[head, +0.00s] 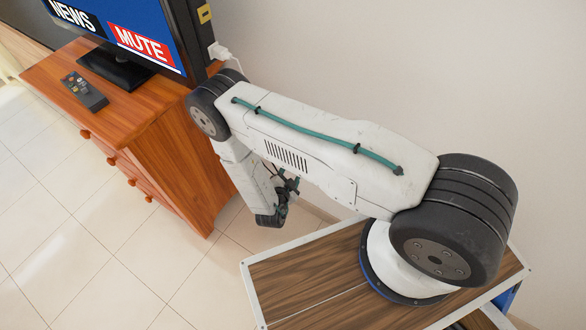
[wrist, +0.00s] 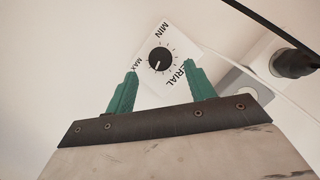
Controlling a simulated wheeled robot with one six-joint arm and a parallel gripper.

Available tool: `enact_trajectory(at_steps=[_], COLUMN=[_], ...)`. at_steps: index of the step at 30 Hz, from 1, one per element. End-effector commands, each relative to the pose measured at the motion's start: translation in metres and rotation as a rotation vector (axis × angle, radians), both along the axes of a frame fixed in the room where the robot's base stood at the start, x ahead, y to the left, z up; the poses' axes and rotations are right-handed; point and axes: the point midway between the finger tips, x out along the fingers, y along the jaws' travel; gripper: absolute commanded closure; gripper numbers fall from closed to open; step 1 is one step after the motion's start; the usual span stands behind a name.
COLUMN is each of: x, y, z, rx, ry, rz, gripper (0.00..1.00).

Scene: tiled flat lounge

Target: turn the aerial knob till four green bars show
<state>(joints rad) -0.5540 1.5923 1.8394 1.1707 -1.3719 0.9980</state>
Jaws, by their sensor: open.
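The aerial knob (wrist: 160,60) is round and black with a white pointer line, on a white plate (wrist: 180,37) marked MIN, MAX and a partly hidden word ending in ERIAL. The pointer points toward the lower left, near the MAX side. My gripper (wrist: 160,69) is open in the wrist view, its two green fingers apart with the knob seen between and beyond their tips. I cannot tell how far off the knob is. The TV screen (head: 135,30) shows NEWS and a red MUTE label; its top is cut off and no green bars show.
The TV stands on a wooden cabinet (head: 165,120) with a remote (head: 85,91) on top. A white plug (head: 220,52) with a cable is by the TV's side. In the wrist view a dark plug (wrist: 295,63) sits right of the knob plate. Tiled floor is clear at left.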

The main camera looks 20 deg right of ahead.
Motion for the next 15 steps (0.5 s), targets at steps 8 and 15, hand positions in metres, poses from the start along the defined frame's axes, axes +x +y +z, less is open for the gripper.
enact_trajectory(at_steps=[8, 15], x=[-0.022, -0.023], y=[0.018, 0.019], z=[0.009, 0.009], rx=[-0.001, -0.001], ry=[0.000, 0.000], rz=[0.001, -0.001], gripper=[0.46, 0.46])
